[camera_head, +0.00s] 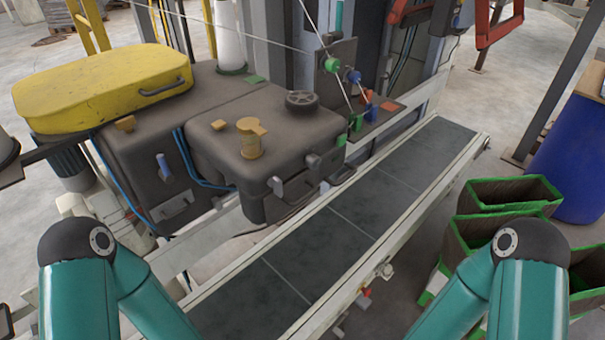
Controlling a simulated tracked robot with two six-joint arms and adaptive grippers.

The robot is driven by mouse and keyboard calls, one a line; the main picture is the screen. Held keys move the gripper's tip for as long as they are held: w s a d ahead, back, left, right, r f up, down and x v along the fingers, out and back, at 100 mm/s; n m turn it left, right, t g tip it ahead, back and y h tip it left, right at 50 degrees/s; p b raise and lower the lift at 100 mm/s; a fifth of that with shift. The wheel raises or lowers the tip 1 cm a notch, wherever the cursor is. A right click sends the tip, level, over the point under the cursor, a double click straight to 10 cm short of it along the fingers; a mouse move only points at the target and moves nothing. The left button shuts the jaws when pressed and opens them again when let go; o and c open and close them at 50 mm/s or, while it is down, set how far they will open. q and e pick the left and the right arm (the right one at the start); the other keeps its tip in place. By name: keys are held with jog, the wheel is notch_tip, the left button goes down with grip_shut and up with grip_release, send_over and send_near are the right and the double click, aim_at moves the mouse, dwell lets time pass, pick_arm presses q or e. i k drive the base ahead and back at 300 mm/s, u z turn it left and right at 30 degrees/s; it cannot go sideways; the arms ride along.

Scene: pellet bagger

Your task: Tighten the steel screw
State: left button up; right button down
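I cannot make out for certain which part is the steel screw. A small pale metal fitting (385,270) sticks out from the near side rail of the conveyor, above a small red part (366,292). A grey knob-like part (312,160) sits on the side of the dark machine housing (225,150). Either is too small to identify as the screw. Both of my teal arms show at the bottom of the view, one at the left and one at the right. Both grippers are outside the picture, so their state and what they hold are hidden.
The dark conveyor belt (335,225) runs diagonally from bottom left to upper right. The housing carries a brass-coloured knob (250,138), a black handwheel (301,100) and a yellow cover (100,88). Green-rimmed open bags (510,195) and a blue drum (575,165) stand at right.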

aim_at(275, 183)
jog(key=k, duration=1.2)
jog(key=z, duration=0.5)
jog(key=i, duration=0.75)
jog(key=z, duration=0.25)
